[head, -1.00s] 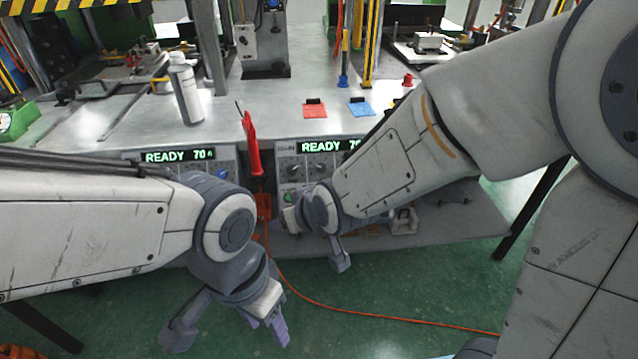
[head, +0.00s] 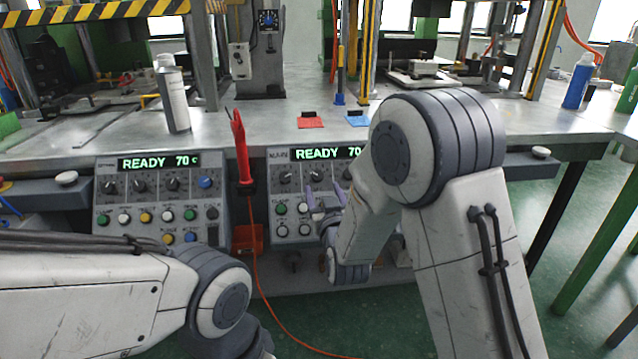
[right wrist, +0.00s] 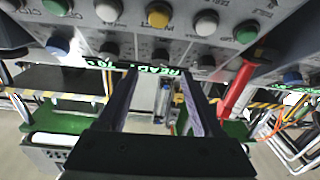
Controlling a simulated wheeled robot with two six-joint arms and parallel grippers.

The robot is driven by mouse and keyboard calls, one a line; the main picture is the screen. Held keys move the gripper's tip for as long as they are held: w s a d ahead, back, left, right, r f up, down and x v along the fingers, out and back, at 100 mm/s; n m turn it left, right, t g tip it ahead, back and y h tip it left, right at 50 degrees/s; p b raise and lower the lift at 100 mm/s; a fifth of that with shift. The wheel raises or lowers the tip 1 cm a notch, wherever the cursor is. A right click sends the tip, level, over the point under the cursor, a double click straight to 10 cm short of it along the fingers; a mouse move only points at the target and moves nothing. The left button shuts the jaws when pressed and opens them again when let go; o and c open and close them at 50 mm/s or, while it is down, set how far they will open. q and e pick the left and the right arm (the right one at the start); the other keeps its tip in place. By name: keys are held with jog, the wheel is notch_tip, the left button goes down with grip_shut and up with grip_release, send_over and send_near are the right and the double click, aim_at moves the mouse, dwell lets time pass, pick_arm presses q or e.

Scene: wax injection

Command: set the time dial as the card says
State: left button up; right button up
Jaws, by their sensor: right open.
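The right control panel (head: 283,208) shows a lit READY display (head: 318,153) above a row of dark dials (head: 316,175). The dial labels are too small to read, so I cannot tell which is the time dial. My right gripper (head: 326,197) is open and empty in front of this panel, below the dials and over the buttons; my arm hides the panel's right part. Its two fingers also show in the right wrist view (right wrist: 163,85). A red card (head: 310,121) and a blue card (head: 358,119) lie on the bench; no writing is legible. My left gripper's fingers are out of view.
A similar left panel (head: 158,200) reads READY 70 C. A red-handled tool (head: 241,150) stands upright between the panels, its orange cord (head: 262,285) hanging to the floor. A white bottle (head: 173,97) stands on the metal bench (head: 255,125).

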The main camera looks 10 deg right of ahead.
aim_at(318, 177)
jog(key=w, duration=0.5)
jog(key=shift+w+a, duration=0.2)
jog(key=shift+w, duration=0.2)
grip_shut()
